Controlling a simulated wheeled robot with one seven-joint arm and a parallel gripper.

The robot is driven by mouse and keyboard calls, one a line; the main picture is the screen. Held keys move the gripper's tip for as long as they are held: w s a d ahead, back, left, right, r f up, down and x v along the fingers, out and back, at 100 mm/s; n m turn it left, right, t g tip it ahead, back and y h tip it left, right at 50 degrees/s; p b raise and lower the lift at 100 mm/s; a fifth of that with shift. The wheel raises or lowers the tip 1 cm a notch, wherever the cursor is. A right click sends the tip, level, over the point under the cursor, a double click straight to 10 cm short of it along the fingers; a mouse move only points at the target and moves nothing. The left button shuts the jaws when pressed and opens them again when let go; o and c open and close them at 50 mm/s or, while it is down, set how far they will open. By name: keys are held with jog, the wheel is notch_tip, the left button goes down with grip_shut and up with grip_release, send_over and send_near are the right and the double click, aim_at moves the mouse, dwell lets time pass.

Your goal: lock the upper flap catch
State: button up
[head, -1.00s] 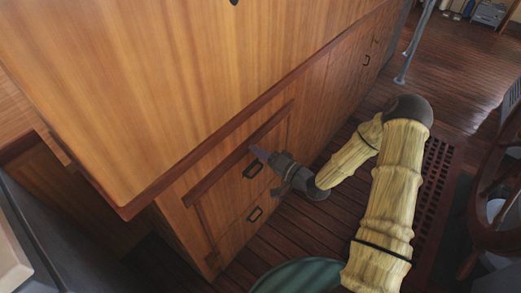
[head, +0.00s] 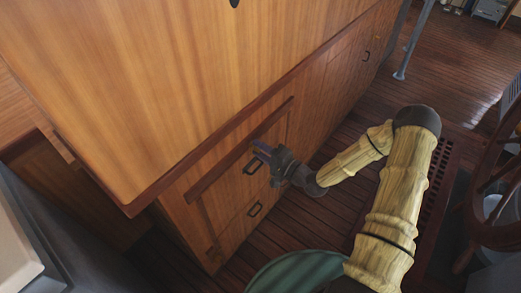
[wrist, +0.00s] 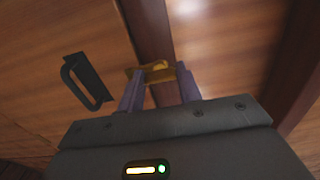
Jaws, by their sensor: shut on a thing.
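A small brass catch (wrist: 158,68) shows in the wrist view at the dark wood strip on the cabinet front. My gripper (wrist: 155,92) has its two grey-purple fingers on either side of the catch and is shut on it. In the head view my gripper (head: 262,148) reaches the cabinet front just below the dark rail, near the upper black handle. The catch is hidden there behind the fingers. I cannot tell whether the catch is turned to locked.
The upper black handle (head: 254,165) is close to my gripper and also shows in the wrist view (wrist: 86,81). A lower black handle (head: 255,209) sits beneath it. The wooden countertop (head: 150,90) overhangs the cabinet. A ship's wheel (head: 492,205) stands at the right.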

jog(key=o, duration=1)
jog(key=b+v, duration=0.1)
jog(key=v, duration=1.6)
jog(key=shift+s+d+f+b, duration=0.1)
jog(key=shift+s+d+b, duration=0.1)
jog(key=shift+b, duration=0.1)
jog(key=shift+w, duration=0.1)
